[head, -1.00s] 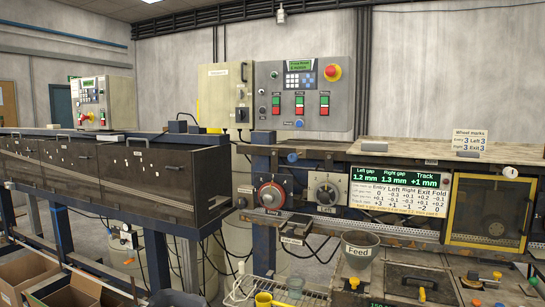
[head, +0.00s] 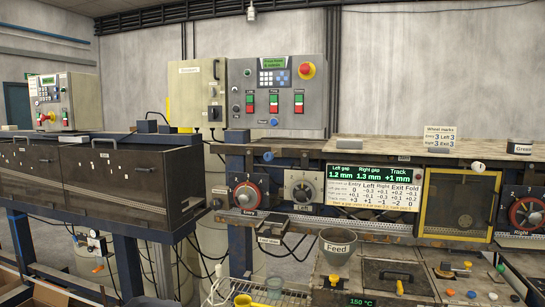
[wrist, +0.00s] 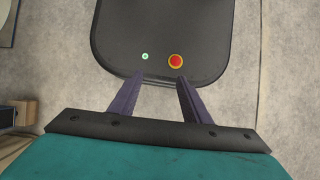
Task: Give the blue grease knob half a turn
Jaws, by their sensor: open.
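A small round blue knob (head: 267,156) sits at the left end of the machine's top rail in the head view, above the Entry dial. Another blue knob (head: 274,122) is low on the grey control panel, and a small blue cap (head: 471,294) is at the lower right. No readable label shows which one is the grease knob. My gripper (wrist: 160,77) shows only in the wrist view. Its two dark fingers are apart with nothing between them, above a dark rounded platform, away from all the knobs.
The Entry dial (head: 249,196) and a grey dial (head: 301,192) face me below the rail. A yellow-framed guard (head: 458,205) and the Right dial (head: 526,213) are to the right. Dark cabinets (head: 120,190) fill the left.

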